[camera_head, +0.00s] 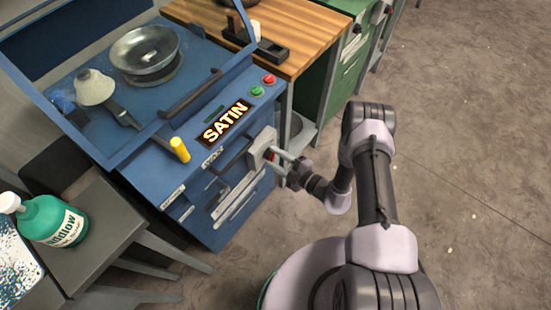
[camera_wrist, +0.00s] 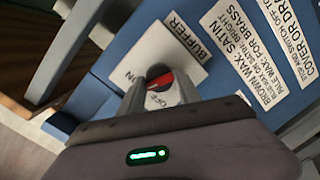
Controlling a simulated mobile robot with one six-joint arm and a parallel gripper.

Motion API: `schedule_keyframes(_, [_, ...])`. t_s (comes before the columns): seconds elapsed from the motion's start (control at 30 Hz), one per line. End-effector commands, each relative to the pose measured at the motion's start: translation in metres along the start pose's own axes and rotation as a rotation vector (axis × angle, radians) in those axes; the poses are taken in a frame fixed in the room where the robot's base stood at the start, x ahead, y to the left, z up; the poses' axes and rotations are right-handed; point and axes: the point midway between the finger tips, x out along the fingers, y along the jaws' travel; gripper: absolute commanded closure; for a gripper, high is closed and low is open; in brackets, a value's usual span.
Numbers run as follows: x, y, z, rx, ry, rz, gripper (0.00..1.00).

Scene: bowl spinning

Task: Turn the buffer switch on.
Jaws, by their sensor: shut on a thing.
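The buffer switch is a dark round knob (camera_wrist: 157,71) with a red bar across it, on a pale plate (camera_wrist: 178,48) lettered BUFFER, ON and OFF. The red bar slants from lower left to upper right; its lower-left end lies nearer the OFF lettering. I cannot tell which end is the pointer. In the head view the plate (camera_head: 262,139) is on the blue cabinet's front. My gripper (camera_wrist: 161,90) is shut on the knob, one finger on each side. In the head view my gripper (camera_head: 277,160) reaches the plate from the right. The fingers hide part of the knob.
The blue cabinet (camera_head: 160,205) carries a SATIN sign (camera_head: 227,121), a yellow cylinder (camera_head: 180,149), green and red buttons (camera_head: 257,91) and a metal bowl (camera_head: 145,52). A dark handle (camera_head: 231,157) juts out beside the switch. A wooden-topped bench (camera_head: 290,30) stands behind. Open floor lies right.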

Motion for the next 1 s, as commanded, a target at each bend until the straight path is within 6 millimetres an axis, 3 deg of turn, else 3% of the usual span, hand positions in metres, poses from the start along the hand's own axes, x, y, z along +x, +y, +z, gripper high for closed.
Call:
schedule_keyframes(0.5, [0.0009, 0.0040, 0.0014, 0.336, 0.026, -0.032, 1.00])
schedule_keyframes(1.0, [0.0010, 0.0047, 0.0020, 0.417, 0.031, -0.038, 1.00])
